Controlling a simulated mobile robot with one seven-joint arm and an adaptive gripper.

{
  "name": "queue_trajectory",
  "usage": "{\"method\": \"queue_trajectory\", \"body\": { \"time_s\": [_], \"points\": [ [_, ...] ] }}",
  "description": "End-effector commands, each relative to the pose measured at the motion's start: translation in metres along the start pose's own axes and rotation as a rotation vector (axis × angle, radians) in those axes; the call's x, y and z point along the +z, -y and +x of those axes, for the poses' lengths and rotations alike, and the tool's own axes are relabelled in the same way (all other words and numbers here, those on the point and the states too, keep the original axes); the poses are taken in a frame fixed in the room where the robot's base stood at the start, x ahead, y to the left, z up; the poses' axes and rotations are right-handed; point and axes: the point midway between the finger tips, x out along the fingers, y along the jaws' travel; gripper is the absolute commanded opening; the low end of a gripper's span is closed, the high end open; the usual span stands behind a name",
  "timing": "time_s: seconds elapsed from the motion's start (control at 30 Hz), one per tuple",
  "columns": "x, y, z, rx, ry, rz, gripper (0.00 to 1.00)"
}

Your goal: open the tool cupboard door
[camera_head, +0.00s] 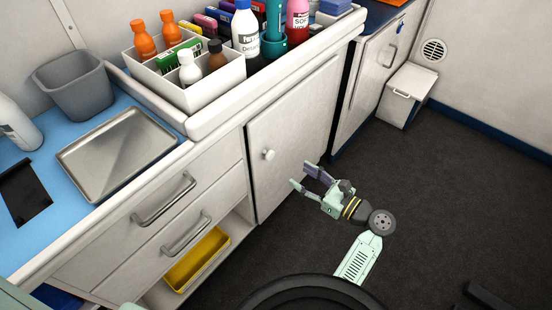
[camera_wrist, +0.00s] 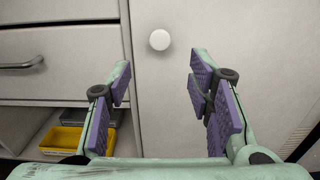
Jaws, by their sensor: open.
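The tool cupboard door (camera_head: 293,133) is a plain off-white panel below the counter, to the right of the drawers, and it looks shut. Its round white knob (camera_head: 268,154) sits near the door's left edge. In the wrist view the knob (camera_wrist: 159,40) shows ahead of and between my fingers, towards the top. My gripper (camera_head: 306,177) is open and empty, in front of the door and apart from it, to the right of the knob in the head view. In the wrist view my gripper (camera_wrist: 160,82) has its purple-padded fingers spread, with the door (camera_wrist: 222,31) beyond them.
Two drawers with bar handles (camera_head: 166,200) are left of the door, above an open shelf with a yellow tray (camera_head: 197,259). The counter above holds a white caddy (camera_head: 205,95) of bottles and a metal tray (camera_head: 118,153). A white bin (camera_head: 406,95) stands far right. The dark floor (camera_head: 455,180) is mostly clear.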

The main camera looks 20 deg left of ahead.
Motion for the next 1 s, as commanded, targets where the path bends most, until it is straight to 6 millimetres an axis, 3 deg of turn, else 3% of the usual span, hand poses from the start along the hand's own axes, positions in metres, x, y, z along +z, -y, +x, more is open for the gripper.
{"method": "queue_trajectory", "body": {
  "time_s": [0.53, 0.7, 1.0],
  "points": [
    [0.002, -0.001, 0.09, 0.004, 0.004, 0.006, 0.47],
    [0.002, -0.001, 0.103, 0.002, 0.004, 0.005, 0.47],
    [0.001, -0.001, 0.105, 0.002, 0.003, 0.004, 0.47]
  ]
}}
